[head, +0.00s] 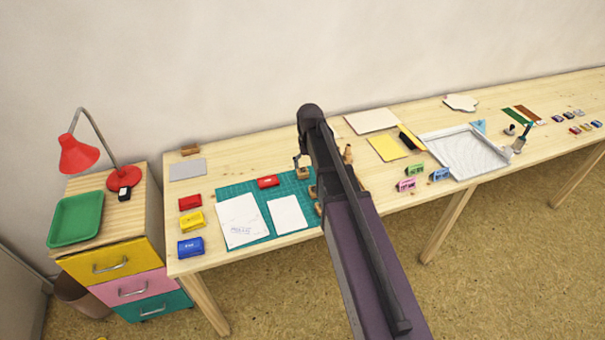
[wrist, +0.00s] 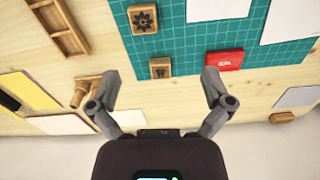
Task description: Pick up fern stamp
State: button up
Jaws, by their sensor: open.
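Two wooden stamp blocks show in the wrist view. The smaller block (wrist: 161,68) has a small dark mark on top, too small to read for certain as a fern. The larger block (wrist: 143,19) carries a dark flower-like print. My gripper (wrist: 159,76) is open and empty, its two fingers spread to either side of the smaller block, which appears between and just beyond the tips. Contact cannot be seen. In the head view the smaller block (head: 303,174) stands by the mat's back right corner, below the visible finger; my arm hides much of that area.
A red inkpad (wrist: 225,60) lies on the green cutting mat (wrist: 185,45), right of the smaller block in the wrist view. A wooden compartment tray (wrist: 72,42) and wooden handled pieces (wrist: 82,93) are to the left. White paper (head: 240,221) covers part of the mat.

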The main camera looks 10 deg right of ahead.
send_over(302, 170)
jog(key=shift+s, duration=0.1)
dwell(0.3)
notch_tip(302, 170, down, 8)
jog(key=b, duration=0.8)
jog(key=shift+f+b, duration=0.25)
jog(key=shift+b, duration=0.05)
jog(key=shift+f, duration=0.15)
notch_tip(302, 170, down, 5)
jog(key=b, duration=0.5)
dwell(0.4)
dwell(0.5)
jog(key=c, duration=1.1)
